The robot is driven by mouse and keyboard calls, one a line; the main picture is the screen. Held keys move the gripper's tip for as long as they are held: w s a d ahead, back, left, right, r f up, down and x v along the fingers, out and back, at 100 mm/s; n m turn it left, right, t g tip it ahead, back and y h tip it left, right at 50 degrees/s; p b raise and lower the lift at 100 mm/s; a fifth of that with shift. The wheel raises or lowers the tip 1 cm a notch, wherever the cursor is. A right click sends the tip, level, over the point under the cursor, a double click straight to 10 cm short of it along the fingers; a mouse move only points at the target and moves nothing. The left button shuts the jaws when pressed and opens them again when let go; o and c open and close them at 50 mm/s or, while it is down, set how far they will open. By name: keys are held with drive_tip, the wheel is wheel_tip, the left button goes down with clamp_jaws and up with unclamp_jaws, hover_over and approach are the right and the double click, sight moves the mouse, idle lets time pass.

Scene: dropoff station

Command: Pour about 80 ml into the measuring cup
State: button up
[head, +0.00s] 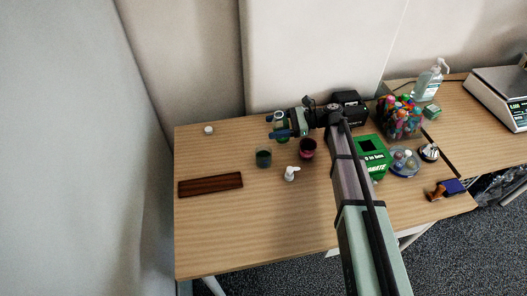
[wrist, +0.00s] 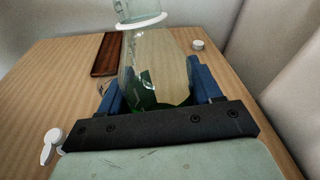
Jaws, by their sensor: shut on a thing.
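My gripper (head: 277,125) is shut on a clear bottle (wrist: 160,55) with a white ring at its neck and green liquid low inside. The wrist view shows the bottle between the blue fingers. Its tilt is hard to tell. A dark greenish see-through cup (head: 263,157), which looks like the measuring cup, stands on the table just in front and left of my gripper in the head view. Its liquid level is too small to read. In the wrist view I cannot clearly separate the cup from the bottle; faint markings show at the bottle's left side.
A dark red cup (head: 307,149) and a white pump top (head: 291,173) are close by. A dark wooden board (head: 210,185) and a small white cap (head: 208,130) lie left. A green box (head: 373,155), a jar of colourful items (head: 400,117) and a scale (head: 500,90) stand right. The table's front left is clear.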

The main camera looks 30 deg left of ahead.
drive_tip(key=shift+w+m+g, duration=0.15)
drive_tip(key=shift+m+g, duration=0.15)
drive_tip(key=shift+r+m+g+y, duration=0.5)
drive_tip(key=shift+r+m+y, duration=0.2)
drive_tip(key=shift+r, duration=0.1)
drive_tip(key=shift+r, duration=0.1)
idle(1.1)
